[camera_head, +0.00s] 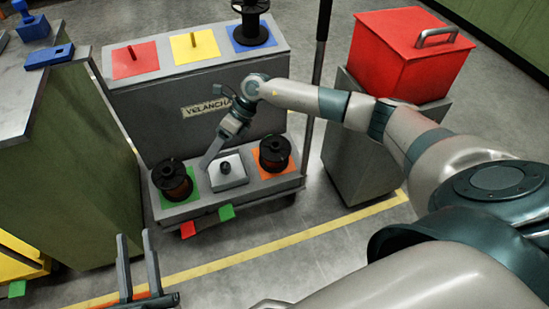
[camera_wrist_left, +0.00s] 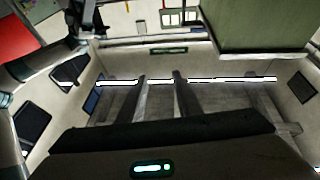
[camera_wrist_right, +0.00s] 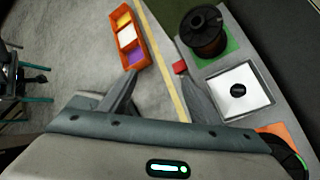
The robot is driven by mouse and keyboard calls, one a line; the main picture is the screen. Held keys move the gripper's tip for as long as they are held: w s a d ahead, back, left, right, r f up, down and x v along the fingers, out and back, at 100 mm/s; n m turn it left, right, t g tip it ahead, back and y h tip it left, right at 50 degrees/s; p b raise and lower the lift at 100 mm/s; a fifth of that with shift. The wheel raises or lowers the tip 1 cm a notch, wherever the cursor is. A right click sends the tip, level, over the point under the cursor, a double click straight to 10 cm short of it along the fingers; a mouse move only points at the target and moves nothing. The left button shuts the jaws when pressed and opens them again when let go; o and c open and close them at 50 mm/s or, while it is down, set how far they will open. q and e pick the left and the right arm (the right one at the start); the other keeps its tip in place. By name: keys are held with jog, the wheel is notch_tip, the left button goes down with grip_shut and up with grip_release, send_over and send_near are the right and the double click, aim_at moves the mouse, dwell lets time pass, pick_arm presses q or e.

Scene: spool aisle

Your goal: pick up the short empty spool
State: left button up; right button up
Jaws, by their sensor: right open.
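A black spool with no visible wire (camera_head: 252,32) stands on the blue pad on the trolley's upper deck; I cannot tell whether it counts as short. A spool wound with copper-brown wire (camera_head: 173,182) stands on the green pad, also in the right wrist view (camera_wrist_right: 205,36). Another wound spool (camera_head: 274,154) stands on the orange pad. My right gripper (camera_head: 208,160) is open and empty, above the lower deck between the green-pad spool and a silver plate with a black knob (camera_head: 228,178). My left gripper (camera_head: 138,262) is open and empty, low at the left, away from the trolley.
Red (camera_head: 145,66) and yellow (camera_head: 203,38) pads with bare pegs lie on the upper deck. A dark pole (camera_head: 316,90) stands at the trolley's right. A red box (camera_head: 405,58) sits on a grey cabinet (camera_head: 355,155). A green-sided bench (camera_head: 85,170) stands left. The right wrist view shows an orange tray (camera_wrist_right: 147,60).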

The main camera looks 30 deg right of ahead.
pick_arm(q)
jog(key=s+a+r+t+h+b, duration=0.1)
jog(key=s+a+r+t+b, duration=0.1)
jog(key=s+r+t+b, duration=0.2)
jog(key=s+r+t, duration=0.1)
jog(key=s+r, duration=0.2)
jog(key=r, duration=0.3)
jog(key=shift+s+r+n, duration=0.2)
jog(key=shift+n, duration=0.1)
pick_arm(e)
jog(key=w+d+r+n+h, duration=0.1)
jog(key=d+h, duration=0.3)
jog(key=d, duration=0.7)
jog(key=w+d+r+n+h, duration=0.1)
jog(key=d+h, duration=0.4)
jog(key=d, duration=0.7)
jog(key=shift+w+d+t, duration=0.2)
jog(key=shift+w+t, duration=0.2)
jog(key=shift+w, duration=0.1)
pick_arm(q)
jog(key=shift+b, duration=0.3)
pick_arm(e)
jog(key=shift+f, duration=0.1)
